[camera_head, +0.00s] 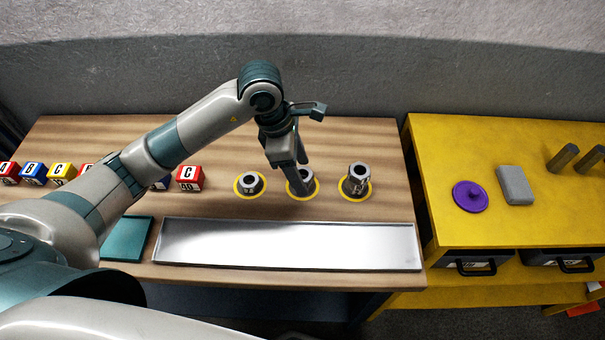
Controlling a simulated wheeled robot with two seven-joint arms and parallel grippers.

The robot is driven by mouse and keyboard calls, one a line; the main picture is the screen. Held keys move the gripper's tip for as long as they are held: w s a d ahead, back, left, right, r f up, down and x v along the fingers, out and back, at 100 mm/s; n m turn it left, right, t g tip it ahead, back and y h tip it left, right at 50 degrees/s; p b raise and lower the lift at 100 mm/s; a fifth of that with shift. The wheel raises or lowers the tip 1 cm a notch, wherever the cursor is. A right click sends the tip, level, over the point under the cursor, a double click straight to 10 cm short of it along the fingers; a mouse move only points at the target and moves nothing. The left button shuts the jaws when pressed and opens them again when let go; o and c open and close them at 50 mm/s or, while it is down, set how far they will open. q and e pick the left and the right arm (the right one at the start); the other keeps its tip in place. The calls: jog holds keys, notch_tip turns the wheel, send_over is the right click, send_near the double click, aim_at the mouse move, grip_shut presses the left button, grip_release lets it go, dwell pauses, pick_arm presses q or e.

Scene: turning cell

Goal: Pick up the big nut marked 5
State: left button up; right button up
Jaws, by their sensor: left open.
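Three metal nuts stand on yellow rings on the wooden table: a left nut (249,183), a middle nut (308,174) and a taller right nut (357,177). The marks on them are too small to read surely, so I cannot tell which is marked 5. My left gripper (301,190) points down at the middle nut and partly covers it. It is open, with its fingers at or just in front of that nut; I cannot tell whether they touch it. My right gripper is not in view.
A shallow metal tray (290,261) lies along the table's front, beside a teal mat (124,246). Lettered cubes (190,178) line the left side, partly behind my arm. A yellow bench (530,225) on the right holds a purple disc (470,196) and a grey block (514,185).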

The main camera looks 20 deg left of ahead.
aim_at(302, 174)
pick_arm(q)
jog(key=shift+c, duration=0.2)
jog(key=c, duration=1.2)
jog(key=shift+r, duration=0.15)
jog(key=shift+c, duration=0.2)
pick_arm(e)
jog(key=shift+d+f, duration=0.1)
